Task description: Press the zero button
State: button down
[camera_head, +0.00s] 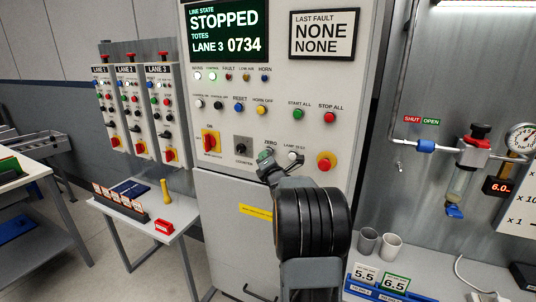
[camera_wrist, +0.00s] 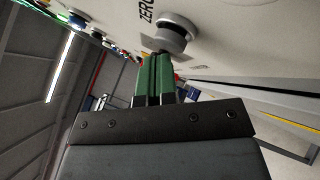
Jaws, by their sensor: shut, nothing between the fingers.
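The panel's ZERO label (camera_head: 270,142) is on the lower part of the grey control cabinet. In the wrist view the zero button (camera_wrist: 178,30) is a pale round knob on a grey collar, beside the printed word ZERO. My gripper (camera_wrist: 155,58) is shut and empty, its green fingers together with their tips close to the button's edge. I cannot tell whether they touch it. In the head view my gripper (camera_head: 265,157) is at the panel just under the ZERO label and largely covers the button.
The white lamp test button (camera_head: 293,156) is just right of my gripper, with a red stop button (camera_head: 325,162) on a yellow ring beyond it. A bench with two cups (camera_head: 390,245) stands at lower right.

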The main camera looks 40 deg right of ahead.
jog(key=shift+w+d, duration=0.25)
jog(key=shift+d, duration=0.25)
dwell(0.5)
jog(key=shift+s+a+b, duration=0.1)
jog(key=shift+a+b, duration=0.05)
jog(key=shift+b, duration=0.3)
jog(key=shift+s+a+b, duration=0.25)
jog(key=shift+a+b, duration=0.2)
jog(key=shift+a, duration=0.05)
jog(key=shift+s+a+b, duration=0.25)
jog(key=shift+a+b, duration=0.2)
jog(key=shift+s+a+b, duration=0.4)
jog(key=shift+a+b, duration=0.35)
jog(key=shift+b, duration=0.05)
jog(key=shift+s+a+b, duration=0.35)
jog(key=shift+a+b, duration=0.35)
jog(key=shift+b, duration=0.05)
jog(key=shift+s+a+b, duration=0.4)
jog(key=shift+a+b, duration=0.35)
jog(key=shift+b, duration=0.05)
jog(key=shift+m, duration=0.3)
